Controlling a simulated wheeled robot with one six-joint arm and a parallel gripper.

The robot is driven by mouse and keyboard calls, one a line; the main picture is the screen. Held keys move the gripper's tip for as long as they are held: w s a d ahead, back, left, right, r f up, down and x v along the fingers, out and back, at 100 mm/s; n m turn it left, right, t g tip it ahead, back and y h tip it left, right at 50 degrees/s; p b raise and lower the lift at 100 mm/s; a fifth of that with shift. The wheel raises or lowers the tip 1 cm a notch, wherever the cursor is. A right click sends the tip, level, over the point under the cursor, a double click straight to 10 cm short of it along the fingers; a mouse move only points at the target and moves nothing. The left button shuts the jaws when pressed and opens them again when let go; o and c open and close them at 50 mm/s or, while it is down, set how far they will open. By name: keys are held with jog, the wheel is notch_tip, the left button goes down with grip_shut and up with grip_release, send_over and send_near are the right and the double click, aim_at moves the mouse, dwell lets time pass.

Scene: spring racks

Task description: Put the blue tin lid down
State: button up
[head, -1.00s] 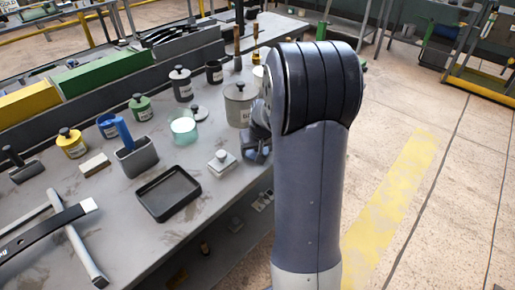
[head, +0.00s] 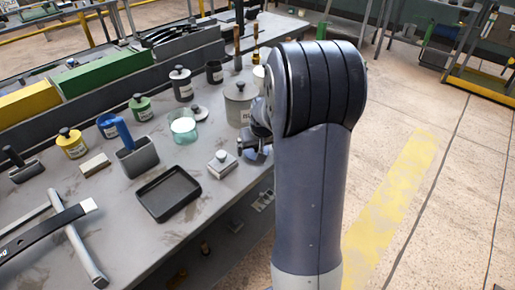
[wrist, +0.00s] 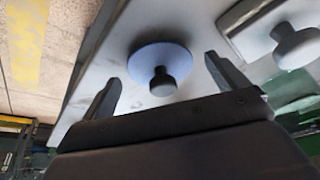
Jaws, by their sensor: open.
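The blue tin lid (wrist: 145,57) is a pale blue disc with a dark round knob, seen in the wrist view. It appears to lie flat on the grey bench top, knob towards my gripper, near the bench edge. My gripper (wrist: 164,77) is open. Its two fingers stand apart on either side of the knob, with visible gaps and no contact. In the head view my gripper (head: 254,144) is partly hidden behind my arm, and the lid cannot be clearly made out there.
A pale square block with a knob (head: 221,163) stands left of my gripper in the head view. A large grey tin (head: 239,104) and a glass jar (head: 184,127) stand behind it. A black tray (head: 168,193) lies in front. Floor lies right of the bench.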

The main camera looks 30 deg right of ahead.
jog(key=d+v, duration=0.1)
jog(key=v, duration=1)
jog(key=shift+a, duration=0.5)
jog(key=x, duration=1.1)
jog(key=shift+w+f, duration=0.2)
jog(key=shift+r, duration=0.5)
